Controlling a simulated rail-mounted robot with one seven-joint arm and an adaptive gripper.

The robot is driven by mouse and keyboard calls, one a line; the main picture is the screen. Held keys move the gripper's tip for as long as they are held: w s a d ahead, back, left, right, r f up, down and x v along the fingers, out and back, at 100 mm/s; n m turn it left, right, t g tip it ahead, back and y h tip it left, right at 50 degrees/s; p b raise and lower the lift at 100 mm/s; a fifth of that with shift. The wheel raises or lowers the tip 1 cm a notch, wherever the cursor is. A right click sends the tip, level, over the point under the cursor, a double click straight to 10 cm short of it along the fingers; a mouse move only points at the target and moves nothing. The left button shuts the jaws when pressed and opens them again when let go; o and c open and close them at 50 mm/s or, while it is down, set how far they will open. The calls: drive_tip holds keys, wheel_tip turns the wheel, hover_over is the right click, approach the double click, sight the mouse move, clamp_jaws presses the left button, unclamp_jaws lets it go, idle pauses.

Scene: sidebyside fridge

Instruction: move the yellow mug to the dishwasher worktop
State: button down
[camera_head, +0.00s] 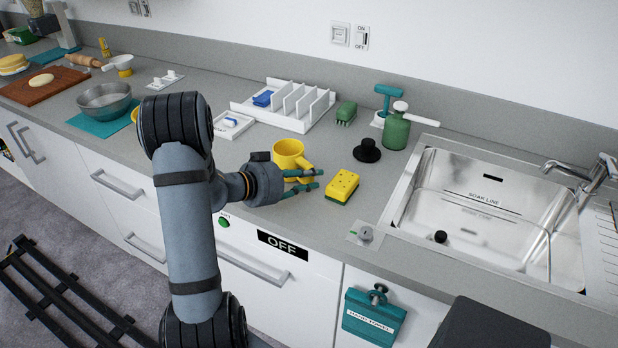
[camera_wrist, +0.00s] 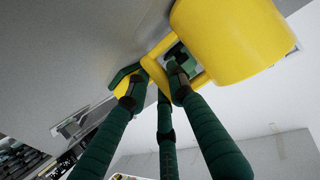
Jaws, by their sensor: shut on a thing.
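The yellow mug (camera_head: 289,153) is upright at the worktop (camera_head: 240,185) above the panel marked OFF (camera_head: 282,245). In the wrist view the mug (camera_wrist: 235,40) fills the upper right, with its square handle toward my fingers. My gripper (camera_head: 306,179) is at the front of the mug, its green fingers reaching right. In the wrist view my gripper (camera_wrist: 160,82) is shut on the mug's handle. Whether the mug's base touches the worktop is hard to tell.
A yellow-green sponge (camera_head: 342,185) lies just right of my fingertips. A black knob-like item (camera_head: 367,151), green bottle (camera_head: 396,130) and sink (camera_head: 480,215) are farther right. A white rack (camera_head: 300,108) stands behind. A metal bowl (camera_head: 105,102) is at left.

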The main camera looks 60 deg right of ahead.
drive_tip(key=shift+f, duration=0.2)
drive_tip(key=c, duration=1.5)
unclamp_jaws()
drive_tip(key=shift+c, duration=0.2)
drive_tip(key=shift+w+a+r, duration=0.1)
drive_tip(key=shift+a+r, duration=0.05)
drive_tip(key=shift+r, duration=0.2)
drive_tip(key=v, duration=1.1)
drive_tip(key=shift+a, duration=0.3)
